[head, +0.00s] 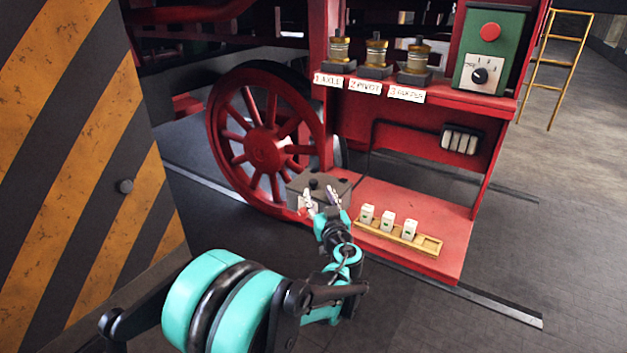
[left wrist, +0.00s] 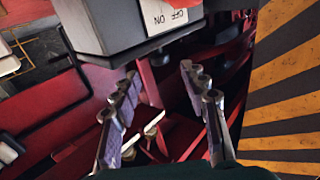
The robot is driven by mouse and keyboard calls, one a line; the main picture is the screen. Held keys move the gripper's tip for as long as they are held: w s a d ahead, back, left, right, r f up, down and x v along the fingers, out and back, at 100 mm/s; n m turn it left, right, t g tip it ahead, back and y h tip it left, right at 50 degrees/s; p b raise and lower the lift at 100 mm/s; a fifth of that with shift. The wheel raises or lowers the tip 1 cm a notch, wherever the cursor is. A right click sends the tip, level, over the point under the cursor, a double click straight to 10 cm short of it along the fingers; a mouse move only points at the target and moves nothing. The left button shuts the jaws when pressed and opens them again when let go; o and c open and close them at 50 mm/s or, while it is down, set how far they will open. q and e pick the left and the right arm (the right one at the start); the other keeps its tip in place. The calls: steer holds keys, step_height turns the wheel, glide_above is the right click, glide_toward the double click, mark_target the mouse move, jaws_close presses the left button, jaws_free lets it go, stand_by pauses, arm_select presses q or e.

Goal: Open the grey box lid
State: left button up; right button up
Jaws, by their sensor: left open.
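The grey box (head: 298,183) stands on the left end of the low red shelf, beside the red wheel. Its dark grey top looks closed, with a small black knob (head: 314,184) on it. In the left wrist view the grey box (left wrist: 100,27) fills the top, with a white ON/OFF label (left wrist: 165,14) upside down. My left gripper (head: 321,197) is open in front of the box and hides part of its front. In the left wrist view its fingers (left wrist: 160,75) are spread with nothing between them, their tips close to the box. My right gripper is out of view.
A yellow tray (head: 434,246) with three white blocks lies on the red shelf (head: 440,215), right of the gripper. Three brass-topped units stand on the upper shelf near a green panel (head: 505,52). A striped yellow-black panel (head: 75,150) stands at left.

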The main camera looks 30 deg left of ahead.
mark_target(314, 184)
arm_select(q)
steer(key=b+x, duration=0.1)
steer(key=x, duration=0.6)
steer(key=shift+w+a, duration=0.15)
steer(key=shift+a, duration=0.05)
jaws_close()
